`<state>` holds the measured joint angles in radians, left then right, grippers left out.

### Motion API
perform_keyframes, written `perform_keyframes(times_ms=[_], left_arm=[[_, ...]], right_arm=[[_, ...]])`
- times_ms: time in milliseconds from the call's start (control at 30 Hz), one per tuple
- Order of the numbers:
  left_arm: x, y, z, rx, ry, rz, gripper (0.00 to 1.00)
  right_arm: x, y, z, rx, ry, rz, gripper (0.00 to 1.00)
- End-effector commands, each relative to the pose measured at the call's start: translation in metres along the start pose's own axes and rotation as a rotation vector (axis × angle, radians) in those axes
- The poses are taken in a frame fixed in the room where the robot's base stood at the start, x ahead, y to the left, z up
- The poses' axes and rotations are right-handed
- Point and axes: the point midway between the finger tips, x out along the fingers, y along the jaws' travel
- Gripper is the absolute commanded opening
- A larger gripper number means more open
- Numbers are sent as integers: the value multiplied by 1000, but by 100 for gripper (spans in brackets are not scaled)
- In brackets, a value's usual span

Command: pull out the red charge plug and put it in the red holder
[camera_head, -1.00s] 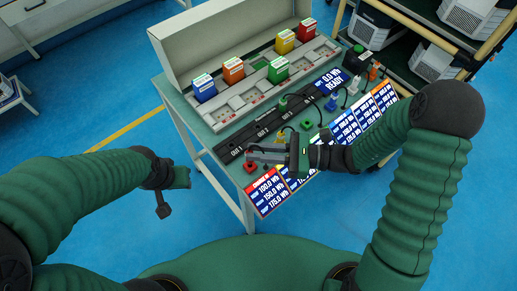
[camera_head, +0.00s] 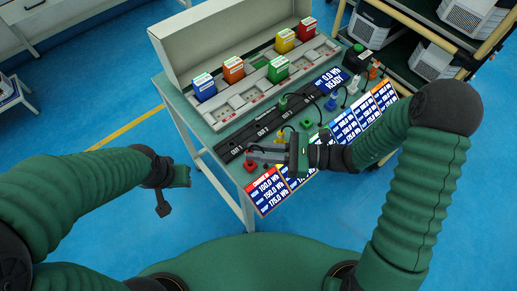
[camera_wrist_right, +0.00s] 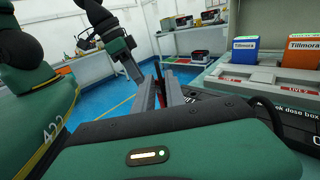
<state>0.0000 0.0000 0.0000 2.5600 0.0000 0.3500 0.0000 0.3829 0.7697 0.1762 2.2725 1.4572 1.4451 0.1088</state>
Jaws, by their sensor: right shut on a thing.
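My right gripper (camera_head: 256,156) is over the front left part of the table, at the left end of the black charging strip. In the right wrist view its two grey fingers (camera_wrist_right: 162,92) are shut on a small dark and red piece, which I take for the red charge plug (camera_wrist_right: 161,72). In the head view the fingers mostly hide the plug. The red holder (camera_head: 250,167) is a small red block at the table's front left, just below the fingertips in the picture. My left gripper (camera_head: 172,186) hangs off the table's left side; its jaw state is unclear.
The black charging strip (camera_head: 232,152) holds other plugs with cables. A green holder (camera_head: 306,123) stands farther right. Price cards (camera_head: 268,190) line the front edge. Behind, a grey rack (camera_head: 216,115) carries several coloured boxes. A shelf cart stands at the right.

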Motion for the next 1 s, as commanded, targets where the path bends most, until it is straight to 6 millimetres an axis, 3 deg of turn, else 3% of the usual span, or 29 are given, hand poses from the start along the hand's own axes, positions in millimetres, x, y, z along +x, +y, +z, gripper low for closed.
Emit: perform_keyframes(times_ms=[967, 1000], left_arm=[[13, 0, 3, 0, 0, 0, 36], [13, 0, 3, 0, 0, 0, 36]], right_arm=[[0, 0, -20, 0, 0, 0, 0], [0, 0, -21, 0, 0, 0, 16]])
